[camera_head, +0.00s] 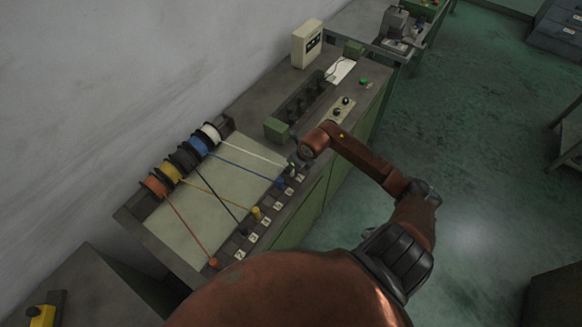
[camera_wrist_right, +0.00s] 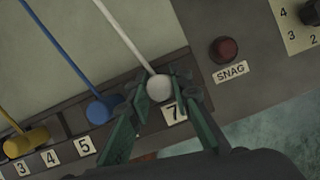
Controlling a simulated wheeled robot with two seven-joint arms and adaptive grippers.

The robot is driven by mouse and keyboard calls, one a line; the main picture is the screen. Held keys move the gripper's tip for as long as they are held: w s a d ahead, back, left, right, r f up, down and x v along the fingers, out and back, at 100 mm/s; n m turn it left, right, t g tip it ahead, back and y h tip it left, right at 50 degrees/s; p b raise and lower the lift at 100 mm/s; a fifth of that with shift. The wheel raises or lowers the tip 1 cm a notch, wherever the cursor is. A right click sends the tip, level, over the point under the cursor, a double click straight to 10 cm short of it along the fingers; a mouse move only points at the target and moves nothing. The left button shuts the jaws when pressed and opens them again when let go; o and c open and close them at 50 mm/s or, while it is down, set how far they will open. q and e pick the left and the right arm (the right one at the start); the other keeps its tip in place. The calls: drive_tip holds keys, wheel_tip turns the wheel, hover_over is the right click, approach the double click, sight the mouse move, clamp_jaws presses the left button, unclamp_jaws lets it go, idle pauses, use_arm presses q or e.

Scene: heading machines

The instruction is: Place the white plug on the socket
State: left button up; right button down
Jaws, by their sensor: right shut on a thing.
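The white plug (camera_wrist_right: 157,87) is a round white knob at the end of a white wire (camera_head: 250,150) from the white spool (camera_head: 211,133). My right gripper (camera_head: 297,161) is at the far end of the numbered socket strip (camera_head: 267,226). In the wrist view its green fingers (camera_wrist_right: 162,88) are shut on the white plug, one on each side. The plug is just above the label 7 (camera_wrist_right: 174,111). The fingers hide its underside and the socket there, so I cannot tell whether it is seated. My left gripper is not in view.
A blue plug (camera_wrist_right: 101,110) stands close left of the fingers, and a yellow plug (camera_wrist_right: 23,143) farther left. Black (camera_head: 243,230) and orange (camera_head: 213,262) plugs stand nearer on the strip. A red SNAG button (camera_wrist_right: 224,48) is to the right.

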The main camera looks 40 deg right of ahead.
drive_tip(key=shift+f, duration=0.15)
drive_tip(key=c, duration=1.7)
unclamp_jaws()
drive_tip(key=shift+c, duration=0.2)
drive_tip(key=shift+r, duration=0.2)
drive_tip(key=b+v, duration=0.1)
drive_tip(key=v, duration=1.1)
